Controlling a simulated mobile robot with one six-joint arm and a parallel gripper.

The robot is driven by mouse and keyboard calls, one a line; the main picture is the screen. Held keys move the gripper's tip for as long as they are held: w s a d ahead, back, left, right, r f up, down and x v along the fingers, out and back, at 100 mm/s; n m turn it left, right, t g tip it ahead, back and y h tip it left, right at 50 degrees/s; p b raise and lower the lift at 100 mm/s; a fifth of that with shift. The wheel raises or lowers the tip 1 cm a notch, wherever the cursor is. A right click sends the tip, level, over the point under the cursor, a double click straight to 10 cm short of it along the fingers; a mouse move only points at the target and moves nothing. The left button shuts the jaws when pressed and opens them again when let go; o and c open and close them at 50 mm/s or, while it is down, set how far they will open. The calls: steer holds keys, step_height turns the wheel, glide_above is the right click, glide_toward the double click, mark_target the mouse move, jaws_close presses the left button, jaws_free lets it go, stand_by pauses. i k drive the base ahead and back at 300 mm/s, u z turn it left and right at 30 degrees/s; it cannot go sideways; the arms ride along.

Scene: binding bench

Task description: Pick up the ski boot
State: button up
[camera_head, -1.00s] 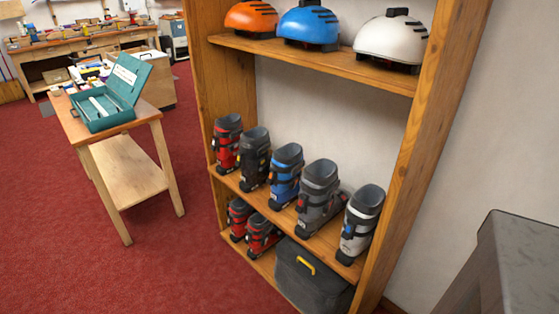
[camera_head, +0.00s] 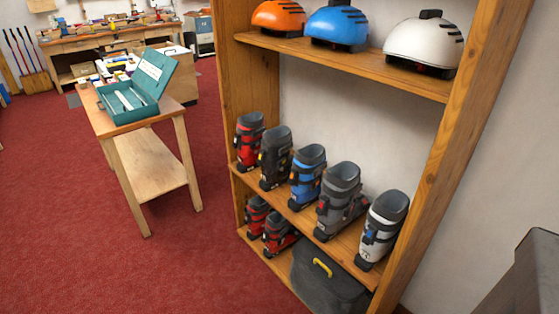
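Several ski boots stand upright in a row on the middle shelf (camera_head: 352,248) of a wooden rack. From left to right they are a red and black boot (camera_head: 250,141), a black boot (camera_head: 275,158), a blue boot (camera_head: 307,176), a grey boot (camera_head: 338,199) and a white and grey boot (camera_head: 381,230). Two red boots, one at the left (camera_head: 256,214) and one beside it (camera_head: 279,234), stand on the bottom shelf, partly hidden by the shelf above. My gripper is not in view.
Orange (camera_head: 278,17), blue (camera_head: 338,26) and white (camera_head: 424,45) helmets sit on the top shelf. A dark bin with a yellow handle (camera_head: 325,285) is at the bottom. A small wooden table (camera_head: 150,170) holds an open teal case (camera_head: 140,90). Red carpet (camera_head: 80,240) is clear at left.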

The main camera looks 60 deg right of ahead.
mark_target(277, 142)
steer(key=u, duration=0.05)
steer(key=i, duration=1)
steer(key=z, duration=0.1)
